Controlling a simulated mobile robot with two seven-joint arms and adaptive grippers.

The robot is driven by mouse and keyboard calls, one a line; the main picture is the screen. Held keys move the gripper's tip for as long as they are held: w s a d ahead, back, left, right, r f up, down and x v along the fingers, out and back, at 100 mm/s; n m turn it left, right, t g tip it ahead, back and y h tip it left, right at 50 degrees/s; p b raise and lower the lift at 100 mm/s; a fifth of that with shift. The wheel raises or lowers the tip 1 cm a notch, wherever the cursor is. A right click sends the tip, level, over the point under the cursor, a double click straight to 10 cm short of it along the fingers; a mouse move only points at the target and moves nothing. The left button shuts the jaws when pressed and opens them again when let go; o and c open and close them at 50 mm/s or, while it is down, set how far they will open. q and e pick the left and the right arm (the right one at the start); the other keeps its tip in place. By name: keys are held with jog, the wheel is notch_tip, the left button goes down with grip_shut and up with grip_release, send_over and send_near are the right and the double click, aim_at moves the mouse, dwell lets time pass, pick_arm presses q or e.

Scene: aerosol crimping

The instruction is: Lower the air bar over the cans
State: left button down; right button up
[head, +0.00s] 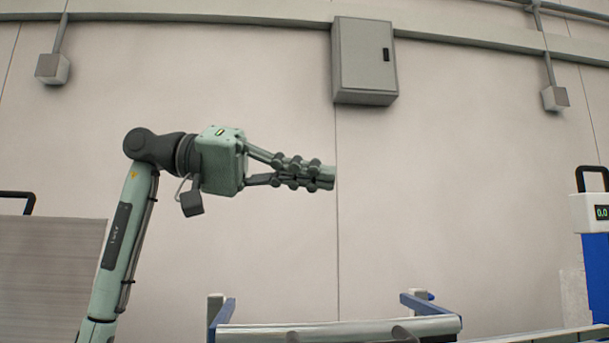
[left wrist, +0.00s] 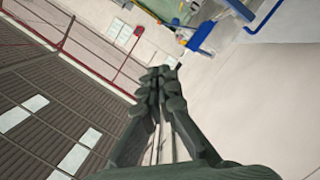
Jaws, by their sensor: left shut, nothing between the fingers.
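My left gripper (head: 325,177) is raised in front of the wall, pointing right, with its fingers shut and nothing between them. It also shows in the left wrist view (left wrist: 161,76), fingers together. At the bottom of the head view, a grey horizontal bar (head: 340,331) lies between blue side brackets, cut off by the frame edge. It may be the air bar, but I cannot tell for sure. The gripper is well above and apart from it. No cans can be made out in either view. My right gripper is not in view.
A grey wall box (head: 364,60) hangs behind, above the gripper. A blue and white unit with a display (head: 592,212) stands at the right edge. A grey panel with a black handle (head: 45,265) is at the left. The space around the gripper looks clear.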

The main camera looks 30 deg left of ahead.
pick_arm(q)
notch_tip(320, 180, up, 10)
dwell(0.5)
dwell(0.5)
